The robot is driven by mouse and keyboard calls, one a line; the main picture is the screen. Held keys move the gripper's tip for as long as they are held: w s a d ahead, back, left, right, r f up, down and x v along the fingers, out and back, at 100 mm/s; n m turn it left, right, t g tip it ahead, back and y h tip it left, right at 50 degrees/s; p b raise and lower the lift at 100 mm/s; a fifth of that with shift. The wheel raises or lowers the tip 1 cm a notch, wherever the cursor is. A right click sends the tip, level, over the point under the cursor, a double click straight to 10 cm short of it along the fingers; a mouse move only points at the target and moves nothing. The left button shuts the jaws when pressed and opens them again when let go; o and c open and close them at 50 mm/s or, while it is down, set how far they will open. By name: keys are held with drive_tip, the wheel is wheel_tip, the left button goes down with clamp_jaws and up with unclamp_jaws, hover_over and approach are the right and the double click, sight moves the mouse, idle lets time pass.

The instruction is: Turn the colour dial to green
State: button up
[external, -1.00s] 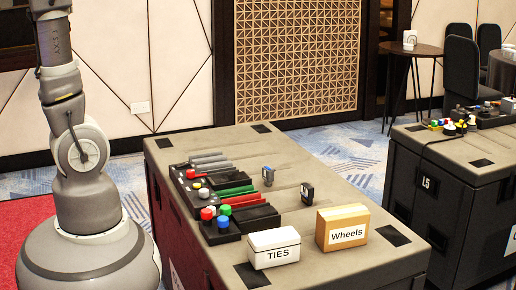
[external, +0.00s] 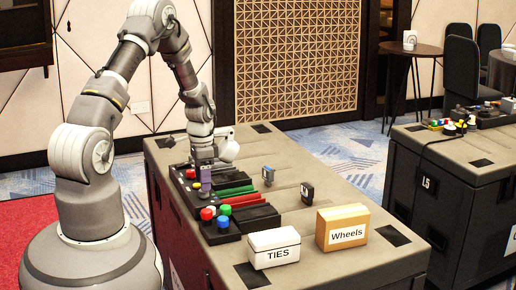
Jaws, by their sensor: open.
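A black control panel (external: 213,238) lies along the near left side of the grey case top. It carries a red knob (external: 207,213), a green knob (external: 225,209) and a blue knob (external: 223,222) at its front end. Which part is the colour dial, and what it is set to, I cannot tell at this size. My gripper (external: 206,184) is open and points down over the rear part of the panel, behind the red knob. It hides some of the controls there. Whether it touches any of them is not clear.
Green and red bars (external: 235,191) lie right of my gripper. A white TIES box (external: 274,248) and a tan Wheels box (external: 342,228) stand at the front. The case's far right top is mostly clear.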

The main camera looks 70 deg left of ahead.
sight(204, 194)
wheel_tip(204, 194, down, 3)
drive_tip(key=shift+f+b, duration=0.15)
drive_tip(key=shift+b, duration=0.3)
drive_tip(key=c, duration=1)
drive_tip(key=shift+c, duration=0.2)
